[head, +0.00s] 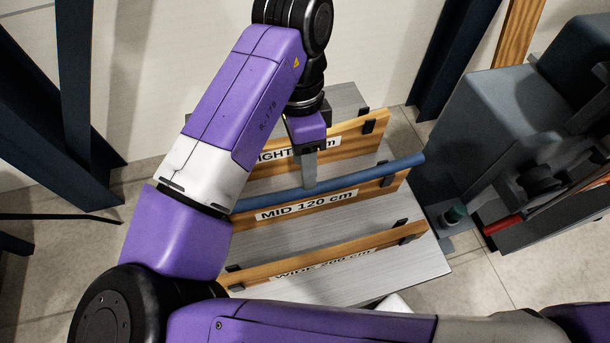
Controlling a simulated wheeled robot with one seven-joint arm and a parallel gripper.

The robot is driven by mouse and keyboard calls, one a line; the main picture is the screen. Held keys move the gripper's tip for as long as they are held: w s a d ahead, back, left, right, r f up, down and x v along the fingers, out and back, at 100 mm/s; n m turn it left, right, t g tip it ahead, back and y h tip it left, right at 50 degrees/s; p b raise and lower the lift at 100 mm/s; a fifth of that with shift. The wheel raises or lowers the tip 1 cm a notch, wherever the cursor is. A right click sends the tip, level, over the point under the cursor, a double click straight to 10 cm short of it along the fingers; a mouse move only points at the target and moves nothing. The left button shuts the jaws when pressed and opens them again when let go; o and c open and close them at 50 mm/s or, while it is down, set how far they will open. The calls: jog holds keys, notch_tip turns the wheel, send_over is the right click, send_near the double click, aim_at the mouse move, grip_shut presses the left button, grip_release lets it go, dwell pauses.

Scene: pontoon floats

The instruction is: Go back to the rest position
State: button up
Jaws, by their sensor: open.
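My gripper (309,183) points down at the blue bar (370,172), and one grey finger shows beside the bar or just above it. I cannot tell whether it touches. The finger gap is turned out of sight, and the gripper counts as open. The blue bar lies along the wooden slat marked "MID 120 cm" (375,190). Its left end is hidden behind my arm.
A grey stepped stand (410,262) carries the MID slat, a slat whose label is partly hidden (365,128) behind it, and a "WIDE 200 cm" slat (385,240) in front. A dark grey machine (510,120) stands at the right. Dark blue posts (455,55) rise behind.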

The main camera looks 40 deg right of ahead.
jog(key=shift+w+r, duration=0.1)
jog(key=shift+r, duration=0.7)
